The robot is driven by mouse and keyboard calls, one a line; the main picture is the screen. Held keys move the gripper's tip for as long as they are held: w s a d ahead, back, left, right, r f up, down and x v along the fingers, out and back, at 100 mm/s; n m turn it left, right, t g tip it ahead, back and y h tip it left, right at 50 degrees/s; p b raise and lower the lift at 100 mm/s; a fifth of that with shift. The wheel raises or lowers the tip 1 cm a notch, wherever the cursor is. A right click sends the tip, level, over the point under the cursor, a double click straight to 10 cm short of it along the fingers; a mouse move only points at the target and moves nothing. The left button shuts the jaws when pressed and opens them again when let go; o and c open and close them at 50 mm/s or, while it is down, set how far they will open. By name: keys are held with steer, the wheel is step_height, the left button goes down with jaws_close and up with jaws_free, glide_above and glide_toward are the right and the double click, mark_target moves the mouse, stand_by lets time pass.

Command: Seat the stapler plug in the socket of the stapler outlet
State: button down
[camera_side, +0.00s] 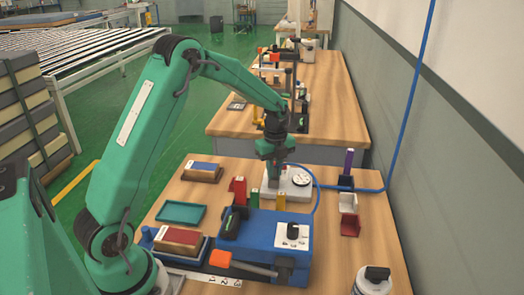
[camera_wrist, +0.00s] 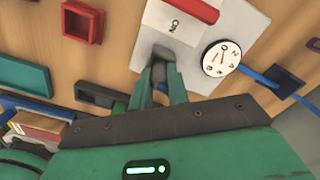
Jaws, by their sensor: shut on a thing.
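The stapler outlet is a white box (camera_wrist: 208,40) with a red lever, an "ON" label and a round gauge; it also shows in the side view (camera_side: 297,191). My gripper (camera_side: 275,178) is over its left part, pointing down. In the wrist view my gripper (camera_wrist: 163,78) is shut on a dark grey piece, the stapler plug (camera_wrist: 161,54), at the box's near edge. The fingers hide most of the plug and the socket. I cannot tell whether the plug is in the socket or just above it. A blue stapler unit (camera_side: 262,240) with a dial stands in front.
A thin blue cord (camera_side: 317,198) loops up from the stapler unit beside the outlet. Red, green and yellow blocks stand nearby. A teal tray (camera_side: 181,214) lies left, with open holders (camera_side: 349,202) right. A white jar (camera_side: 372,281) stands at front right.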

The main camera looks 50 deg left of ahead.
mark_target(275, 167)
steer(key=c, duration=1.3)
jaws_free()
steer(key=shift+f, duration=0.1)
steer(key=shift+c, duration=0.2)
step_height(275, 167, up, 12)
